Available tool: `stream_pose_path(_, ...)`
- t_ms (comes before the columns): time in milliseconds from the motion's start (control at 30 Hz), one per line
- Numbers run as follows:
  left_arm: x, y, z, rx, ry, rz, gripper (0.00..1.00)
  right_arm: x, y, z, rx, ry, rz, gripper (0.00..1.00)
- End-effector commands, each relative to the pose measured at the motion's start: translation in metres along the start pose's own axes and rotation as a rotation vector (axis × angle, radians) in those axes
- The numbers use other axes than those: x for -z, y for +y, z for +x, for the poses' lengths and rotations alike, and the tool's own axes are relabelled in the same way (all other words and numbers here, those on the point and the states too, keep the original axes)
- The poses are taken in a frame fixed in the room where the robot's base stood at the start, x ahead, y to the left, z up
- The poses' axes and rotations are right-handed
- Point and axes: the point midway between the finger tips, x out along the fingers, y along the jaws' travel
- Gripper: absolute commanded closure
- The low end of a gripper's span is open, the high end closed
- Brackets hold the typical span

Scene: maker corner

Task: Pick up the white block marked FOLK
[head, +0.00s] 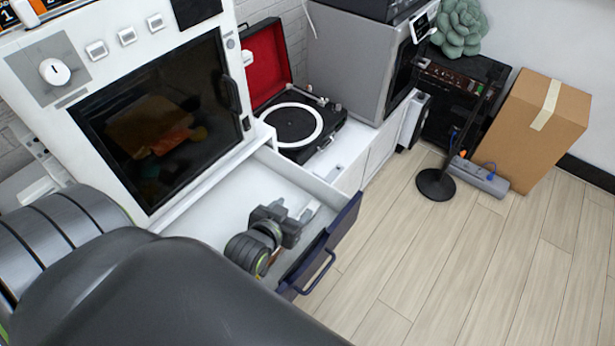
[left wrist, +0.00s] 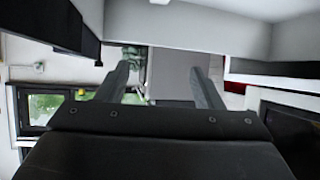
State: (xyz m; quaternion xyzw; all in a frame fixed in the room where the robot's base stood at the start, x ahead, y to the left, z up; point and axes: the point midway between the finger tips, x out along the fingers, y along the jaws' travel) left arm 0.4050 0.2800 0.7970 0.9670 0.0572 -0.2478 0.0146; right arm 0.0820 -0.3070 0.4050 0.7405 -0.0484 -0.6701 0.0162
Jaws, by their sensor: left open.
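I cannot make out a white block marked FOLK in either view. My left gripper (head: 296,208) is open, with nothing between its fingers, over or inside the open white drawer (head: 205,222) with the dark blue front. Its two fingers also show spread apart in the left wrist view (left wrist: 164,72). The part of the drawer behind my arm and gripper is hidden. My right gripper is not in view.
A white machine (head: 62,85) with a dark window stands above the drawer. A turntable (head: 293,128) with a red-lined lid sits beyond it. A cardboard box (head: 540,130) and a black stand (head: 436,185) are at right. The wooden floor (head: 440,270) in front is clear.

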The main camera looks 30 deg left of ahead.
Motion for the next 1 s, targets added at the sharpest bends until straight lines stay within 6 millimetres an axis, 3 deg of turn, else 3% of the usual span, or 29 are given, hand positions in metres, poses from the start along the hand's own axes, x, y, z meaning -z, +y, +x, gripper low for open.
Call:
stream_pose_path(33,-0.008,0.0,0.005,0.0,0.0,0.0,0.4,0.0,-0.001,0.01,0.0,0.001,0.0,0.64)
stream_pose_path(233,-0.023,0.0,0.013,0.0,-0.003,0.0,0.4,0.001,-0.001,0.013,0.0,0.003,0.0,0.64)
stream_pose_path(633,-0.082,0.0,0.044,0.0,-0.002,0.001,0.4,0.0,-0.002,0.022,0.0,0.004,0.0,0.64)
stream_pose_path(867,-0.079,0.0,0.06,-0.001,0.001,0.0,0.4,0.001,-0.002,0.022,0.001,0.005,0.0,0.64)
stream_pose_path(1000,-0.079,0.0,0.079,-0.002,0.002,0.002,0.4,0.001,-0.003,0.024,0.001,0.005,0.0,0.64)
